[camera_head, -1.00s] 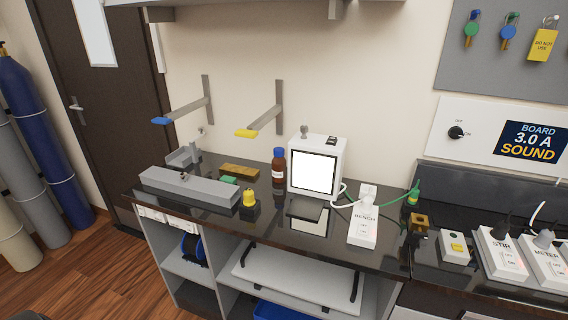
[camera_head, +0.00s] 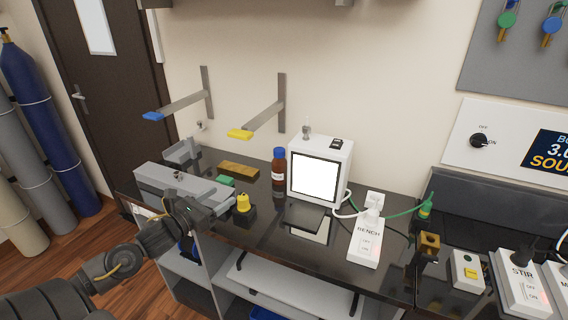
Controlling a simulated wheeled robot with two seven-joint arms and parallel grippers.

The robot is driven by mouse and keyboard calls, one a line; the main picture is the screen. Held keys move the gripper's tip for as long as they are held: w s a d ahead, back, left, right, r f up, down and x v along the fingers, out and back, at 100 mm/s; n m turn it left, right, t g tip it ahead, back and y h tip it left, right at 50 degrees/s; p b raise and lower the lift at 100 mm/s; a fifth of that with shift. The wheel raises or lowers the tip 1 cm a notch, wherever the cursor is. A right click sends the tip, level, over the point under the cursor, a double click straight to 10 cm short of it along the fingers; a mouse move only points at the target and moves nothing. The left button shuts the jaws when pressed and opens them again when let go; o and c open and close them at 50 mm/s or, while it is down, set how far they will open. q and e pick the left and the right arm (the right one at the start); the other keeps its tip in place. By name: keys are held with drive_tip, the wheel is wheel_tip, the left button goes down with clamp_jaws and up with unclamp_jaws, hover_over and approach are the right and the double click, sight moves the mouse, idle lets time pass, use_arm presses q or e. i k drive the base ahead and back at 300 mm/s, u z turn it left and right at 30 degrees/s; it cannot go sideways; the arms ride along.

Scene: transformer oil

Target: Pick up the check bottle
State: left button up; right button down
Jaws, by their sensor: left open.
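The check bottle appears to be the brown bottle with a blue cap and a pale label (camera_head: 279,168). It stands upright on the black bench top, just left of the white box with the bright screen. My left gripper (camera_head: 228,200) reaches in from the left over the front edge of the bench, near the yellow-topped item. It is open and apart from the bottle, in front of it and to its left. Its fingertips are small and hard to make out. My right gripper is not in the view.
A yellow-topped item on a black block (camera_head: 243,204) stands between my left gripper and the bottle. A long grey block (camera_head: 150,178), a green block (camera_head: 226,181) and a brass-coloured bar (camera_head: 238,169) lie left. The white screen box (camera_head: 321,170) and a BENCH power strip (camera_head: 366,243) stand right.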

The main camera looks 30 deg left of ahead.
sight(279, 164)
drive_tip(key=i, duration=0.85)
